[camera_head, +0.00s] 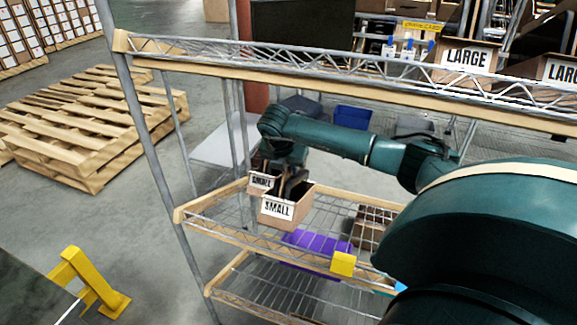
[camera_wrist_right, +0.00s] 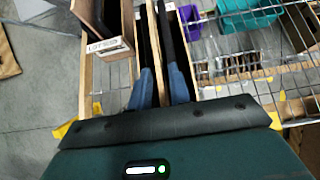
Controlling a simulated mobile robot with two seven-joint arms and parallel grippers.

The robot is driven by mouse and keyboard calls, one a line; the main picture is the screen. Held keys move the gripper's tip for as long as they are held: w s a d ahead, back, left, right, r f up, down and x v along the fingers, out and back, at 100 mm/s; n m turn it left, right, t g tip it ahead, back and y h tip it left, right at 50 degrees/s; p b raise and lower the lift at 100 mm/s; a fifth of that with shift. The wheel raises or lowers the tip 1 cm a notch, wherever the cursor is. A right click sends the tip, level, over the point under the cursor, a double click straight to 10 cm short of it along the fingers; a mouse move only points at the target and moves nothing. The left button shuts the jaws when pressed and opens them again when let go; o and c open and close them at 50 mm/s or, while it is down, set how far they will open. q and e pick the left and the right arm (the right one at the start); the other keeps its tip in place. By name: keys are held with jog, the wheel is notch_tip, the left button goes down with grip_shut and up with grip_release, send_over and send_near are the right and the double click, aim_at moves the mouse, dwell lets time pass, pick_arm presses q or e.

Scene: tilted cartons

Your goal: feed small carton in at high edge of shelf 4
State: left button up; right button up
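A small brown carton with a "SMALL" label (camera_head: 278,209) is at the left part of the middle wire shelf (camera_head: 217,231). I cannot tell whether its base touches the wires. A second carton labelled "SMALL" (camera_head: 261,183) stands close beside it, further left. My right gripper (camera_head: 292,186) reaches down into the front carton. In the right wrist view, the blue-tipped fingers (camera_wrist_right: 162,86) stand on either side of a thin cardboard wall (camera_wrist_right: 158,92) and appear closed on it. Another labelled carton (camera_wrist_right: 108,47) is just to the left there. My left gripper is not in view.
Purple bins (camera_head: 318,243) and a brown box (camera_head: 371,228) are right of the cartons. A yellow tag (camera_head: 343,263) is on the front rail. The upper shelf rail (camera_head: 330,85) runs above my arm. Large cartons (camera_head: 466,62) stand behind. Wooden pallets (camera_head: 85,120) lie at left.

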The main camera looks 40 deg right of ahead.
jog(key=shift+o, duration=1.1)
jog(key=shift+f, duration=0.15)
jog(key=b+v, duration=0.1)
jog(key=v, duration=1.2)
jog(key=shift+r, duration=0.2)
jog(key=shift+a, duration=0.1)
